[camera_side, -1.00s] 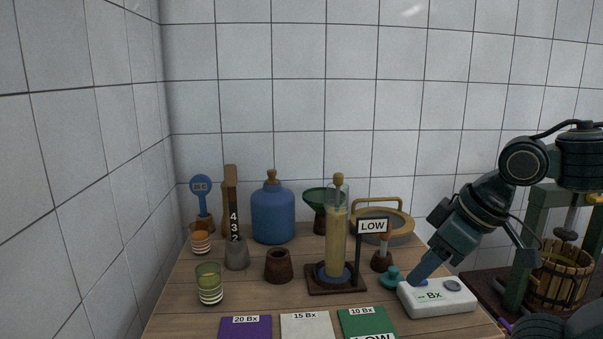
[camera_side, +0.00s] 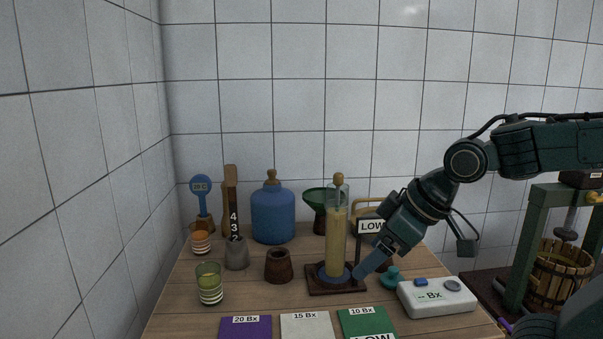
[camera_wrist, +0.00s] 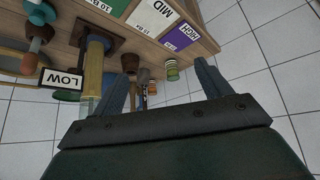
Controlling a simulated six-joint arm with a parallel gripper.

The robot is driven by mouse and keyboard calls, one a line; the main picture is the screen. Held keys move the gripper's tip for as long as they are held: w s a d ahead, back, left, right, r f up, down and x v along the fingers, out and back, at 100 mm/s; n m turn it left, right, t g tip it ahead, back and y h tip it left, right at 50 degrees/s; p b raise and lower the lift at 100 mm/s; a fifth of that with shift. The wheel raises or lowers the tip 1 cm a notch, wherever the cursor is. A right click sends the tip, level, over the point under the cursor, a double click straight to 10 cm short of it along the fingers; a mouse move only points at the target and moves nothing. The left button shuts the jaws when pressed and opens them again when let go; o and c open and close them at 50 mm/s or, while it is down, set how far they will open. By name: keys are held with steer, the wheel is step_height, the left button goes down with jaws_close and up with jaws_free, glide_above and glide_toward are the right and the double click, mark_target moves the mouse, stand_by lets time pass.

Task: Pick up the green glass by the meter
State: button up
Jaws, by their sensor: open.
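The green glass (camera_side: 209,283) stands upright at the front left of the wooden table, with pale bands near its bottom. It also shows in the wrist view (camera_wrist: 172,70), between the finger directions and nearer the right finger. The white meter (camera_side: 437,296) reads "-- Bx" and lies at the front right, far from this glass. My gripper (camera_side: 360,274) is in front of the "LOW" sign, by the right edge of the cylinder's stand. In the wrist view my gripper (camera_wrist: 162,88) is open with nothing between its fingers. In the side view one finger hides the other.
A tall yellow-filled cylinder (camera_side: 336,240) stands on a dark base between my gripper and the glass. A brown cup (camera_side: 278,266), grey cup (camera_side: 237,254) and orange glass (camera_side: 200,240) stand behind the green glass. Coloured cards (camera_side: 305,326) line the front edge.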

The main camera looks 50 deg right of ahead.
steer(key=w+a+f+n+t+y, duration=0.1)
steer(key=w+a+f+n+y, duration=0.15)
steer(key=w, duration=0.65)
steer(key=w+a+f+n+t+y, duration=0.1)
steer(key=w+a+f, duration=0.15)
steer(key=w, duration=0.65)
steer(key=m+t, duration=0.1)
steer(key=t, duration=0.3)
glide_toward(219, 276)
steer(key=shift+w+f+y, duration=0.2)
steer(key=shift+w+y, duration=0.05)
steer(key=shift+w, duration=0.25)
steer(key=shift+w+f, duration=0.1)
steer(key=shift+x, duration=4.15)
steer(key=shift+a, duration=0.15)
steer(key=shift+x, duration=2.55)
steer(key=c, duration=1.3)
